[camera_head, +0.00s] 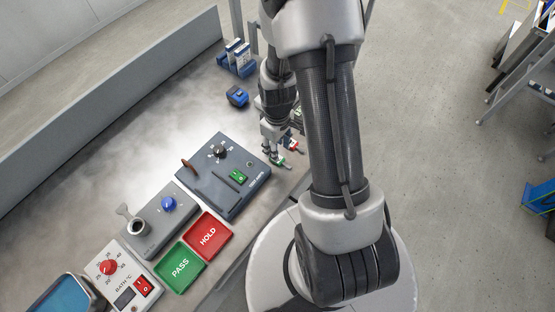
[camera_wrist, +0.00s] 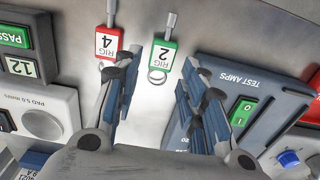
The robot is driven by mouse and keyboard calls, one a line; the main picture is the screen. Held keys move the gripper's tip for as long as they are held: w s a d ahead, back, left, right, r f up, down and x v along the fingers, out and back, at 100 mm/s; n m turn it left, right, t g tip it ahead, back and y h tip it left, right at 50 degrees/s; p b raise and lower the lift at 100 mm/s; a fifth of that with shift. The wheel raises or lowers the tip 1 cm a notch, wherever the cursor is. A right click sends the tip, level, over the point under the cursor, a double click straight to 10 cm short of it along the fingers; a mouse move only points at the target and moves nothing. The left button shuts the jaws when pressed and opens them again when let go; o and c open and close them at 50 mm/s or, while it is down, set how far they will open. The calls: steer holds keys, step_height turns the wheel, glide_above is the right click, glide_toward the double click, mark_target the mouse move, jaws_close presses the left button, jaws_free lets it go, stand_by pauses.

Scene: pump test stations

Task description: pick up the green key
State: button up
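The green key has a green and white tag (camera_wrist: 163,55) reading RIG 2, upside down in the wrist view, with a metal ring at its near end and a grey shank at the far end. It lies on the bench top. My gripper (camera_wrist: 159,72) is open and empty, its fingers to either side of the tag's near end and ring. Whether the fingers are at the tag's height is unclear. In the head view my gripper (camera_head: 275,150) is low over the bench's right edge, and the green tag (camera_head: 281,161) shows small beside it.
A red key tag (camera_wrist: 107,42) reading RIG 4 lies close left of the green one, partly behind the left finger. The test amps box (camera_wrist: 254,85) stands close right. In the head view, HOLD (camera_head: 208,235) and PASS (camera_head: 180,267) trays lie nearer, and a blue object (camera_head: 237,96) lies farther back.

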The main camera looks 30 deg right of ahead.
steer(key=f, duration=0.1)
steer(key=f+b, duration=0.1)
steer(key=f, duration=0.1)
steer(key=f+b, duration=0.1)
steer(key=f, duration=0.1)
steer(key=shift+s, duration=0.3)
steer(key=shift+c, duration=0.3)
steer(key=c, duration=0.7)
